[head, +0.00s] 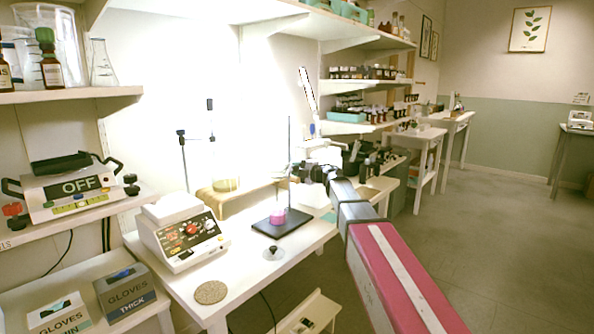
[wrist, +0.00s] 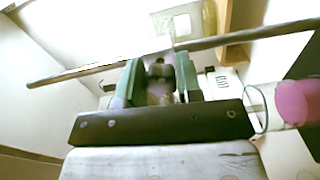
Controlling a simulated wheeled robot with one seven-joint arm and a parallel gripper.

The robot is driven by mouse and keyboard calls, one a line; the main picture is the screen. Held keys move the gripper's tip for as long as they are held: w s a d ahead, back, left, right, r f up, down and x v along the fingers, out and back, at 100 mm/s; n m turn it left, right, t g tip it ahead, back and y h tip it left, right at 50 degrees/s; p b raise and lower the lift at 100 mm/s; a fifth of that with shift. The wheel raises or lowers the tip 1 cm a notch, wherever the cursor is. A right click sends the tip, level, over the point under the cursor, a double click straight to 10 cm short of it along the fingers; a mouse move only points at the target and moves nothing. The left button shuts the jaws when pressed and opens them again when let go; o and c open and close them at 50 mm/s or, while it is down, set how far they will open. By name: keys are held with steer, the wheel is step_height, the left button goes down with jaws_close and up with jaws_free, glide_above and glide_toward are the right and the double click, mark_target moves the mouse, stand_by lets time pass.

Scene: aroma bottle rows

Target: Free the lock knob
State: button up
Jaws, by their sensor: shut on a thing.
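My gripper (wrist: 158,85) is shut, with its green-padded fingers on either side of a small dark lock knob (wrist: 157,69) in the wrist view. The knob lies close to a thin metal rod (wrist: 75,74) that runs slantwise across that view. In the head view, the stand's upright rod (head: 289,135) rises from a black base (head: 268,225). My gripper (head: 300,172) is beside this rod, well above the base. The knob cannot be made out there. A glass vessel with pink liquid (head: 278,216) stands on the base; pink liquid (wrist: 298,103) also shows at the wrist view's right.
A white device with dials (head: 183,232), a cork mat (head: 211,292) and a small dark-knobbed piece (head: 273,252) are on the white bench (head: 250,278). A glass beaker (head: 224,180) stands on a wooden riser behind. Shelves of bottles (head: 362,73) hang beyond my arm.

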steer(key=n, duration=0.5)
steer(key=shift+n, duration=0.4)
steer(key=n, duration=1)
steer(key=shift+s+n, duration=0.1)
steer(key=shift+n, duration=0.3)
steer(key=n, duration=0.5)
steer(key=shift+n, duration=0.4)
steer(key=o, duration=0.6)
steer(key=shift+o, duration=0.2)
steer(key=v, duration=1)
steer(key=shift+s+d, duration=0.3)
